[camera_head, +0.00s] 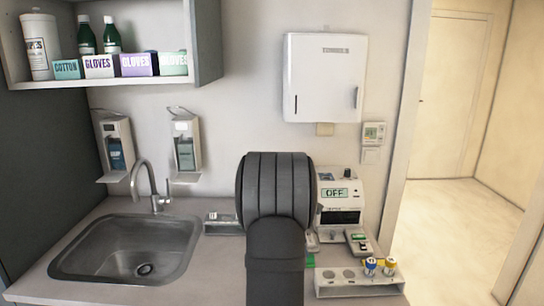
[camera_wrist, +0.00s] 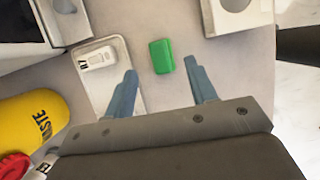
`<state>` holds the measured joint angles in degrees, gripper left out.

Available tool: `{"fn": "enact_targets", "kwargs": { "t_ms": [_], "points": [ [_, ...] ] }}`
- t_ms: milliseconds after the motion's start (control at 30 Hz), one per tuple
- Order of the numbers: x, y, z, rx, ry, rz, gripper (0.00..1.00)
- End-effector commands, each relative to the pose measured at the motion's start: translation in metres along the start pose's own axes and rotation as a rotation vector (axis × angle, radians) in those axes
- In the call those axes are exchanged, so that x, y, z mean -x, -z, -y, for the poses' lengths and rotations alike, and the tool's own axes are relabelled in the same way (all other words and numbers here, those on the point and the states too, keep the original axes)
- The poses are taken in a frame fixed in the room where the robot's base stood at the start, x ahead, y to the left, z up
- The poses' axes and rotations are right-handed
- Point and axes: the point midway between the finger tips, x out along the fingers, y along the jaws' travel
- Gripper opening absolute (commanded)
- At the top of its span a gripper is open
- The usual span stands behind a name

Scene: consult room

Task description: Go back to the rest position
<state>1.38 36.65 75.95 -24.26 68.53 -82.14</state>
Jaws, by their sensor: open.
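My gripper (camera_wrist: 161,70) is open, with its two blue-grey fingers apart and nothing held between them in the wrist view. A small green block (camera_wrist: 162,56) lies on the counter just beyond the fingertips, near the gap between them; I cannot tell the height above it. In the head view my dark arm stands over the counter in the middle and hides my gripper. A bit of the green block (camera_head: 310,260) shows at the arm's right edge.
A white device reading OFF (camera_head: 345,185) stands behind the arm's right side. A tube rack (camera_head: 335,288) is at front right, the sink (camera_head: 70,268) at left. The wrist view shows a yellow waste container (camera_wrist: 30,115) and a tray (camera_wrist: 125,75) with a white device (camera_wrist: 97,58).

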Motion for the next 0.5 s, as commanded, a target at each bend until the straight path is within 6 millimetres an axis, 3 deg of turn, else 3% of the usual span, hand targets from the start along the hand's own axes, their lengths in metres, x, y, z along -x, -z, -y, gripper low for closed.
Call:
{"fn": "enact_targets", "kwargs": {
  "t_ms": [300, 500],
  "points": [
    [-0.065, 0.001, 0.001, 0.001, 0.004, 0.0, 0.52],
    [-0.019, -0.016, -0.001, -0.002, -0.004, 0.0, 0.52]
  ]
}}
